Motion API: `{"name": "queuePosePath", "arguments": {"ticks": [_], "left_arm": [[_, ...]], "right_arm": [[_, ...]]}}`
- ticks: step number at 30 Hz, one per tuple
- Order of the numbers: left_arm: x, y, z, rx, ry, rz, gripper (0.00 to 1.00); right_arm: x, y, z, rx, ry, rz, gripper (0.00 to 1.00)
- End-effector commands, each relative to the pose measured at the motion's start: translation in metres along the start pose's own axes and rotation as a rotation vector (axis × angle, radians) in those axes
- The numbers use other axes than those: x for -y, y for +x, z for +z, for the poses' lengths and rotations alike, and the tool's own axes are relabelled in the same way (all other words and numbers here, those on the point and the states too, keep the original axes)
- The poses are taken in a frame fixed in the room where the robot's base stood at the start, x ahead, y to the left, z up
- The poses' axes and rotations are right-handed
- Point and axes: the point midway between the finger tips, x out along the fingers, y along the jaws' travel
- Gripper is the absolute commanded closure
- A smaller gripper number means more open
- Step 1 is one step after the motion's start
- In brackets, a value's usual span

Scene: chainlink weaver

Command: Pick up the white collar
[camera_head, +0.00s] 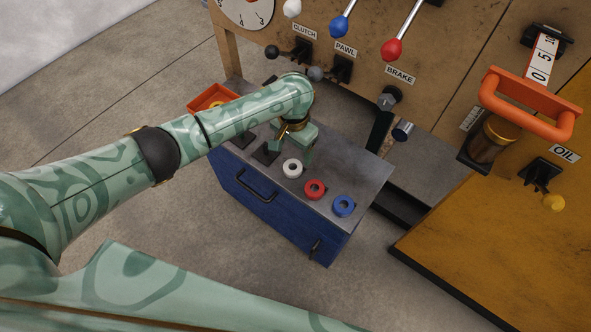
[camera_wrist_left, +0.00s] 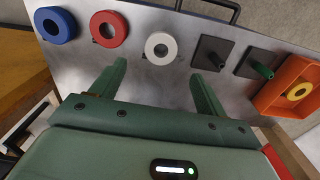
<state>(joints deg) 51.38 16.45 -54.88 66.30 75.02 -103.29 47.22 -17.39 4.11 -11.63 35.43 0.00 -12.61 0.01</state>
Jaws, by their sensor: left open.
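The white collar (camera_head: 292,174) is a thick ring lying flat on the metal top of a blue cabinet. It also shows in the left wrist view (camera_wrist_left: 149,43), just beyond and between the fingertips. My left gripper (camera_head: 292,145) is above the cabinet top, close behind the collar in the head view. In the left wrist view its two fingers (camera_wrist_left: 160,73) are spread apart with nothing between them. The collar looks apart from both fingers; the height gap is hard to tell. My right gripper is not in view.
A red collar (camera_head: 315,195) and a blue collar (camera_head: 343,212) lie in line with the white one. Two dark square bases with pegs (camera_wrist_left: 213,54) stand on its other side, then an orange tray (camera_wrist_left: 270,100) holding a yellow ring. A lever panel (camera_head: 340,100) rises behind the cabinet.

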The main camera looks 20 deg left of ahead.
Motion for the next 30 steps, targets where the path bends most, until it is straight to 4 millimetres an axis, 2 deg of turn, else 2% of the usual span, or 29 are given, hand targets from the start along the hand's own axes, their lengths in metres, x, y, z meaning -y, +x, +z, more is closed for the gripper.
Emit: {"name": "queuePosePath", "arguments": {"ticks": [1, 11, 18, 26, 29, 30], "left_arm": [[0.0, 0.018, 0.001, 0.006, 0.001, 0.002, 0.25], [0.001, 0.041, 0.001, 0.0, 0.001, 0.0, 0.25], [0.001, 0.083, 0.004, 0.004, 0.002, 0.001, 0.25], [0.001, 0.082, 0.003, -0.003, 0.001, -0.001, 0.25], [0.001, 0.081, 0.003, -0.003, 0.001, -0.001, 0.51], [0.001, 0.081, 0.003, -0.003, 0.001, -0.001, 0.62]], "right_arm": [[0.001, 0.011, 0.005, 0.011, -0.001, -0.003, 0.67], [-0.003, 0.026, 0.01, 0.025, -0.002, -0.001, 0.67], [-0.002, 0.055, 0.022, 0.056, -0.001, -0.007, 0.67], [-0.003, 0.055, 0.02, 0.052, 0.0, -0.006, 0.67], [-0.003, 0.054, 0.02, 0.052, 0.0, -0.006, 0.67], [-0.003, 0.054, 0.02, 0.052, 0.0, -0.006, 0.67]]}}
